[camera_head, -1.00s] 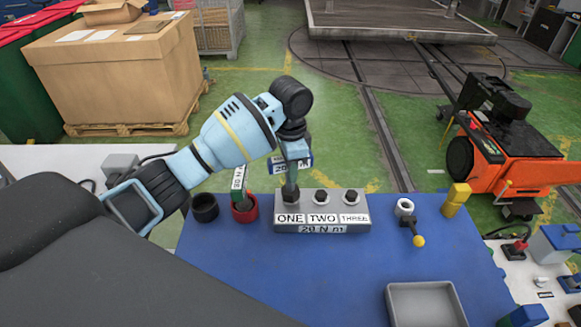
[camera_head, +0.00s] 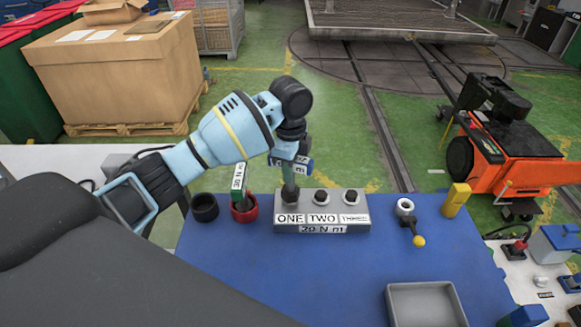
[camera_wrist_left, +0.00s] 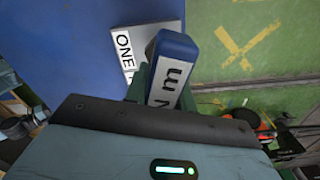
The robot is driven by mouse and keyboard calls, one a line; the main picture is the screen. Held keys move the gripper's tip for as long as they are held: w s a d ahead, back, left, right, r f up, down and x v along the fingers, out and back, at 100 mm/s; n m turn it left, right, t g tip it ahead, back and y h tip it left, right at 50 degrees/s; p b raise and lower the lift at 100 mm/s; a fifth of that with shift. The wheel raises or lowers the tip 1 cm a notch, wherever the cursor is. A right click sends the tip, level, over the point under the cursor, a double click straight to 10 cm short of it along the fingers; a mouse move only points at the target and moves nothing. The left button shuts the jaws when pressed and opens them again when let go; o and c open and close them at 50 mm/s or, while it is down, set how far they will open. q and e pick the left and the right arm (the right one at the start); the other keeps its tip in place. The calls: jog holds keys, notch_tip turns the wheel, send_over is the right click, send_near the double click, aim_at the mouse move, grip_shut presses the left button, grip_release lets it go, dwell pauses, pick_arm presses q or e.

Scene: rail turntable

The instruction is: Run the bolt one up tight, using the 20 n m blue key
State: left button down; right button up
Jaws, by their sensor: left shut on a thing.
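My left gripper (camera_head: 288,152) is shut on the blue key (camera_head: 304,163), whose shaft points down over the bolt one (camera_head: 290,195). The key's foot appears to be on the bolt's head, but the shaft partly hides the contact. The bolt stands at the left end of a grey block (camera_head: 365,228) labelled ONE, TWO, THREE and 20 N m. The left wrist view shows the key's blue end (camera_wrist_left: 176,45) with part of its label, beside the ONE label (camera_wrist_left: 123,45). My right gripper is not in view.
A green key (camera_head: 239,178) stands in a red cup (camera_head: 244,213), next to a black cup (camera_head: 204,207). Bolts two (camera_head: 321,197) and three (camera_head: 350,196) stand close by. A yellow-knobbed lever (camera_head: 417,240) and a grey tray (camera_head: 388,300) are at right; the blue mat's middle is clear.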

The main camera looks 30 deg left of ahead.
pick_arm(q)
jog(key=shift+m, duration=0.3)
jog(key=m, duration=0.5)
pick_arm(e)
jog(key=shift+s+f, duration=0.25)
pick_arm(q)
jog(key=m, duration=0.5)
jog(key=shift+b, duration=0.4)
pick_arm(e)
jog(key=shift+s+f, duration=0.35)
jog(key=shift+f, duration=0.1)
pick_arm(q)
jog(key=shift+m, duration=0.7)
